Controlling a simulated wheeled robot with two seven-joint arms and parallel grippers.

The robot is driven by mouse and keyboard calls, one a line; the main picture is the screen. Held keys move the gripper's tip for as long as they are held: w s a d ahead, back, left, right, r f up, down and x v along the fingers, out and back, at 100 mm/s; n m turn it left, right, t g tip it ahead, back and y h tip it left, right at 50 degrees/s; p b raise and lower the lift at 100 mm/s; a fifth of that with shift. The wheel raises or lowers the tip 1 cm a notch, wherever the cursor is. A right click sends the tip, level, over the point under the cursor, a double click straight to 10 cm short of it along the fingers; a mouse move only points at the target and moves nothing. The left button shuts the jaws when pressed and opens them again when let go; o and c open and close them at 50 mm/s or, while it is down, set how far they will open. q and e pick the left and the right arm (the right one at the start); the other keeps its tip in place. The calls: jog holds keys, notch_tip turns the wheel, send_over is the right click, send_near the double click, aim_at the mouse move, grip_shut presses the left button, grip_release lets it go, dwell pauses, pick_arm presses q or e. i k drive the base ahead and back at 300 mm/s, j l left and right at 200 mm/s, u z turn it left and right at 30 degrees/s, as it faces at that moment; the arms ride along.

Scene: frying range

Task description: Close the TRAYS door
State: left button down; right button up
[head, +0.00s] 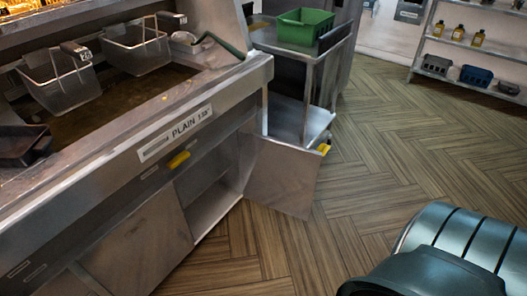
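A steel cabinet door (283,178) stands swung open at the right end of the fryer's lower front. A yellow handle (323,148) sits at its upper outer edge. Behind the door, the cabinet opening (213,187) shows a bare inside. I cannot read a TRAYS label on this door. A second yellow handle (178,160) is on the front to the left, below a label plate reading PLAIN. Neither of my grippers is in view. A dark rounded part of my own body fills the lower right corner, apart from the door.
The steel fryer (135,150) with wire baskets (138,50) fills the left side. A steel cart (318,85) with a green bin (303,26) stands just behind the door. Wood-patterned floor (390,130) is clear to the right. A shelf rack (450,75) stands at the back right.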

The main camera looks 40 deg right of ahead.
aim_at(282, 176)
jog(key=k, duration=1.25)
jog(key=u, duration=1.5)
jog(key=k+l, duration=0.1)
jog(key=l, duration=0.7)
jog(key=k+l, duration=0.1)
jog(key=l, duration=0.7)
jog(key=k+l, duration=0.1)
jog(key=l, duration=0.7)
jog(key=k+l, duration=0.1)
jog(key=l, duration=0.65)
jog(key=k+l, duration=0.15)
jog(key=l, duration=0.65)
jog(key=k+l, duration=0.1)
jog(key=l, duration=0.7)
jog(key=k+l, duration=0.1)
jog(key=l, duration=0.7)
jog(key=k+l, duration=0.1)
jog(key=l, duration=0.7)
